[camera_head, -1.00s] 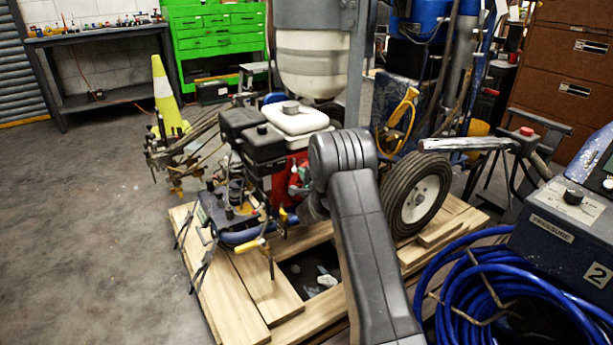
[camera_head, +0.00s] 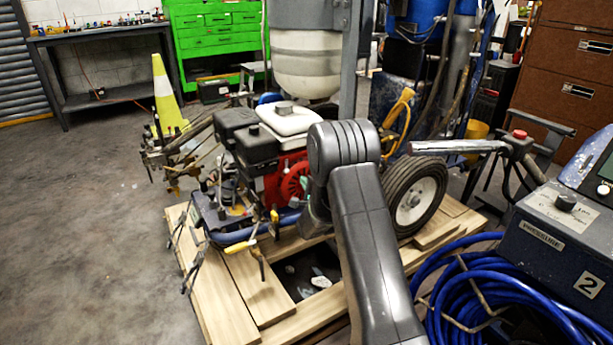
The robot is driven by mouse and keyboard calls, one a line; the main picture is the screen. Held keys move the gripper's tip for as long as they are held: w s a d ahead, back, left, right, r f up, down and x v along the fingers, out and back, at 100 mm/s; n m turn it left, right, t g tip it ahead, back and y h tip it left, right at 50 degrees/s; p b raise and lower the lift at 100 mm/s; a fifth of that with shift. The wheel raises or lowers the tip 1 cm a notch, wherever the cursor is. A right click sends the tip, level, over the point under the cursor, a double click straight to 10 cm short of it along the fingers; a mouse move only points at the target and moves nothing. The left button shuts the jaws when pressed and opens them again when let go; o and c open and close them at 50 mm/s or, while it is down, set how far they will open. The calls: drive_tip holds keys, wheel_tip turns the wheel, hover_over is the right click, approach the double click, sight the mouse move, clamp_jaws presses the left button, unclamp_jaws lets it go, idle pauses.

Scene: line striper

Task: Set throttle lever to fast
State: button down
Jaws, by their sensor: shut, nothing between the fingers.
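The line striper's engine (camera_head: 285,180) stands in the middle of the view, with a red housing, a white fuel tank (camera_head: 287,120) and a black box-shaped cover (camera_head: 254,145) on its left. My arm (camera_head: 345,150) rises from the bottom and bends just right of the engine, covering part of the engine's right side.
The striper stands on a wooden pallet (camera_head: 230,285), with a large wheel (camera_head: 413,195) at its right. A coil of blue hose (camera_head: 480,290) and a grey pressure box (camera_head: 555,235) stand at the lower right. A yellow-and-white cone (camera_head: 165,95) stands behind left. The left floor is clear.

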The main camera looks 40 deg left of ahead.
drive_tip(key=shift+s+d+r+p, duration=0.15)
drive_tip(key=shift+s+d, duration=0.25)
drive_tip(key=shift+s, duration=0.25)
drive_tip(key=shift+s+d+f+p, duration=0.1)
drive_tip(key=shift+s+d, duration=0.35)
drive_tip(key=shift+s, duration=0.2)
drive_tip(key=shift+s+d+r+p, duration=0.15)
drive_tip(key=shift+s+d, duration=0.25)
drive_tip(key=shift+s, duration=0.25)
